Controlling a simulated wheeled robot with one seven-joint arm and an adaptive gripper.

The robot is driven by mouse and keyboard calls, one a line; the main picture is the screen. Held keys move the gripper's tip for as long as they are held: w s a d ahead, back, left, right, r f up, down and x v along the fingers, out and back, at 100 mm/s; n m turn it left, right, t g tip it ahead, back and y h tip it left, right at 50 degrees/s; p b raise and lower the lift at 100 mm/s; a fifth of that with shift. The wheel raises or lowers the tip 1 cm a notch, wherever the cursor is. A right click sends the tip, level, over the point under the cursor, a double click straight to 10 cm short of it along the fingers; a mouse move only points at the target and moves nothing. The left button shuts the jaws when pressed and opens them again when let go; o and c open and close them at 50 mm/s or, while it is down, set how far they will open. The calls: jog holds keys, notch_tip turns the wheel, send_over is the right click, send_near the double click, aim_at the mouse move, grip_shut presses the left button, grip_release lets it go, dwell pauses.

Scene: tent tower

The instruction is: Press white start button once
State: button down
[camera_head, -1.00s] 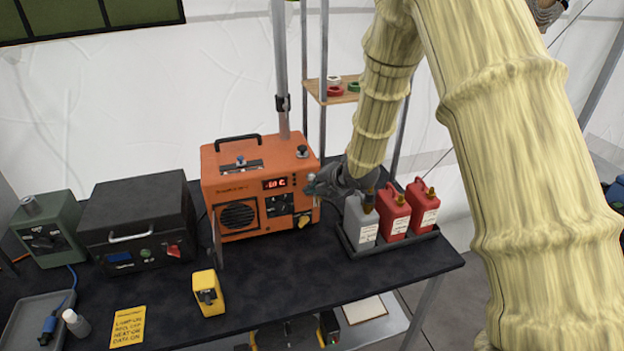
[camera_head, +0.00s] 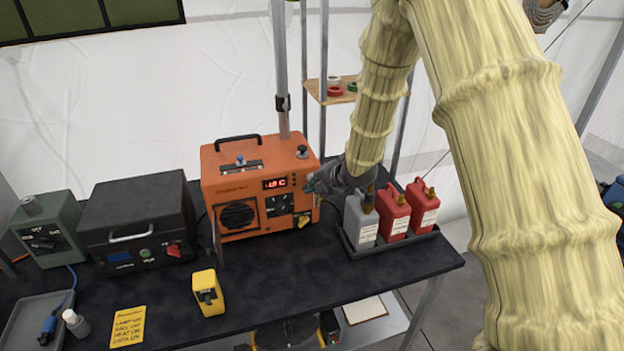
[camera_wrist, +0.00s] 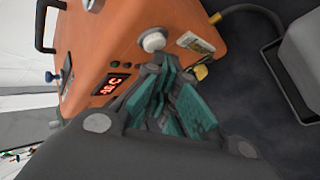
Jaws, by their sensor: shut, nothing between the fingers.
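The orange machine (camera_head: 225,175) stands on the dark table, with a lit red display (camera_head: 274,184) on its front. In the wrist view, a round white button (camera_wrist: 152,41) sticks out from the orange casing (camera_wrist: 120,30), near the display (camera_wrist: 109,88) and small indicator dots. My gripper (camera_head: 313,186) is shut and empty at the machine's right front edge. In the wrist view its teal-padded fingertips (camera_wrist: 155,68) are together just beside the white button; whether they touch it I cannot tell. In the head view the button is not clearly visible near my gripper.
A tray (camera_head: 400,247) holding a grey can (camera_head: 360,222) and two red cans (camera_head: 394,212) stands close to the right, below my wrist. A yellow device (camera_head: 208,293) and black case (camera_head: 138,220) lie left. The front middle of the table is clear.

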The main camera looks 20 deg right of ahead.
jog(key=shift+w, duration=0.5)
dwell(0.6)
jog(key=shift+s, duration=0.15)
jog(key=shift+s+b, duration=0.35)
jog(key=shift+s, duration=0.4)
jog(key=s+b, duration=0.1)
jog(key=s, duration=0.4)
jog(key=shift+b, duration=0.35)
jog(key=shift+d, duration=0.1)
dwell(0.6)
